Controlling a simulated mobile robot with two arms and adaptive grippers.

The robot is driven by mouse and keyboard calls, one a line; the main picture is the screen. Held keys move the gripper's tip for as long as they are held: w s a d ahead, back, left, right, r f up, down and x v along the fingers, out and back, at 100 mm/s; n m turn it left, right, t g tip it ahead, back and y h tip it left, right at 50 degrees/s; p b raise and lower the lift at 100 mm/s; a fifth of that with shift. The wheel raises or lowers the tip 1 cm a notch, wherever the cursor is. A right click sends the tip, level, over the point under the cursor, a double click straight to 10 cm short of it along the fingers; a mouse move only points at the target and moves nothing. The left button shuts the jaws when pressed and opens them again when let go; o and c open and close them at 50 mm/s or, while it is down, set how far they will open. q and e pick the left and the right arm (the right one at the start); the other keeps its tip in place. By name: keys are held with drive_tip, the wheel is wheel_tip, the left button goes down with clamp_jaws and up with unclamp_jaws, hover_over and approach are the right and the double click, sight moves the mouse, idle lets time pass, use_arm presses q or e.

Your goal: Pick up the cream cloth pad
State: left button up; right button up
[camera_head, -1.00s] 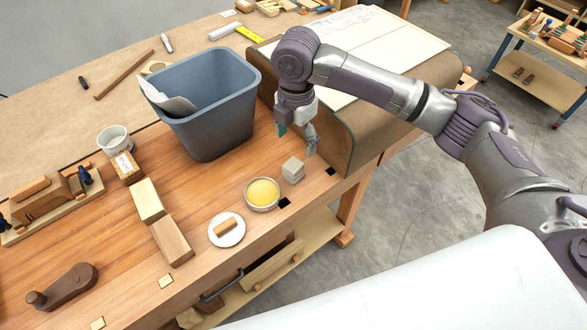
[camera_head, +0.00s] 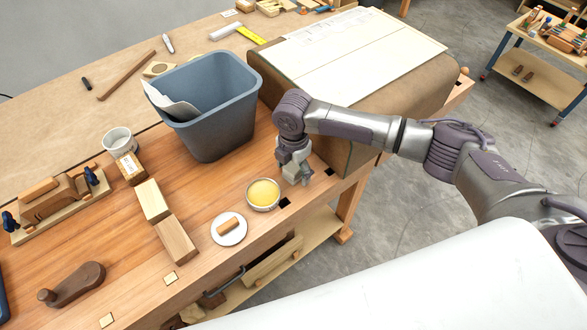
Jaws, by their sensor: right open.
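The cream cloth pad (camera_head: 291,173) is a small, pale, greyish block on the wooden bench, right of the round tin of yellow wax (camera_head: 263,193). My right gripper (camera_head: 295,174) points down at the pad, its open fingers low around or just beside it. The fingers hide much of the pad, and I cannot tell whether they touch it. The pad seems to rest on the bench still. My left gripper is not in view.
A blue-grey bin (camera_head: 215,125) stands behind to the left. A curved brown form (camera_head: 370,115) with pale sheets on it rises close on the right. A white saucer (camera_head: 240,237) with a small wooden piece, and wooden blocks (camera_head: 175,240), lie to the left. The bench's front edge is near.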

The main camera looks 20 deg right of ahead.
sight(293, 166)
drive_tip(key=c, duration=1.1)
drive_tip(key=shift+r, duration=0.1)
drive_tip(key=shift+w+r, duration=0.1)
drive_tip(key=shift+r, duration=0.4)
wheel_tip(293, 166, up, 3)
drive_tip(key=shift+f+b, duration=0.15)
drive_tip(key=shift+b, duration=0.65)
drive_tip(key=s+d+r+b, duration=0.2)
drive_tip(key=s+d+r, duration=0.5)
drive_tip(key=s+d, duration=0.1)
drive_tip(key=shift+s, duration=0.3)
drive_tip(key=shift+r, duration=0.1)
drive_tip(key=o, duration=0.4)
drive_tip(key=c, duration=0.4)
